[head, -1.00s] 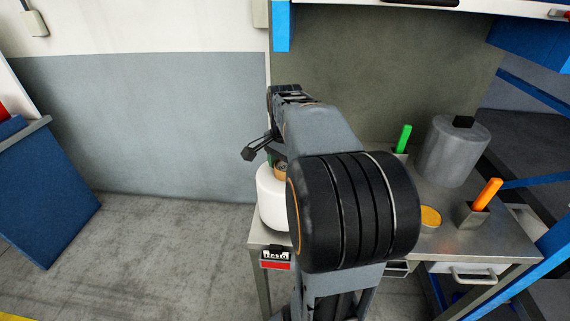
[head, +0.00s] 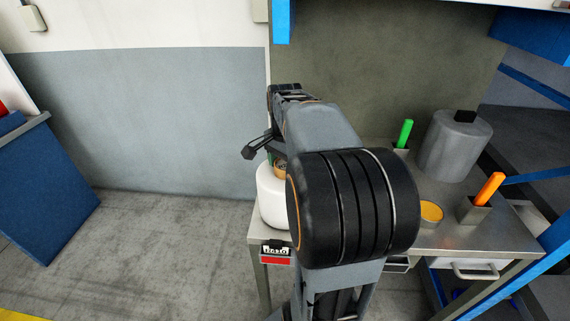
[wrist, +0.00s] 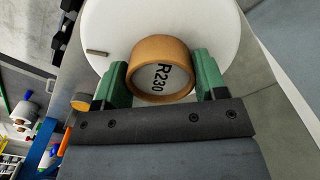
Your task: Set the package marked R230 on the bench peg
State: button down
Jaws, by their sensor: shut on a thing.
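The R230 package is a white yarn bobbin (wrist: 212,22) on a tan tube (wrist: 160,52); the black marking R230 is inside the tube's end. In the wrist view the green fingers of my gripper (wrist: 160,85) stand on both sides of the tube and are shut on it. In the head view the white bobbin (head: 270,200) shows at the left end of the metal bench (head: 435,238), partly behind my arm. I cannot tell whether it touches the bench top. The bench peg is not visible.
On the bench stand a grey cylinder (head: 452,147), a green-handled tool (head: 404,133), an orange-handled tool (head: 488,188) and a round tin (head: 431,213). A red and white label (head: 276,254) is on the bench's front edge. Open floor (head: 150,245) lies to the left.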

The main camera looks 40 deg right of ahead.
jog(key=shift+f, duration=0.15)
jog(key=shift+c, duration=2.3)
grip_release()
jog(key=o, duration=0.4)
jog(key=shift+c, duration=0.2)
jog(key=shift+f, duration=0.15)
notch_tip(320, 180, up, 14)
jog(key=shift+p, duration=0.35)
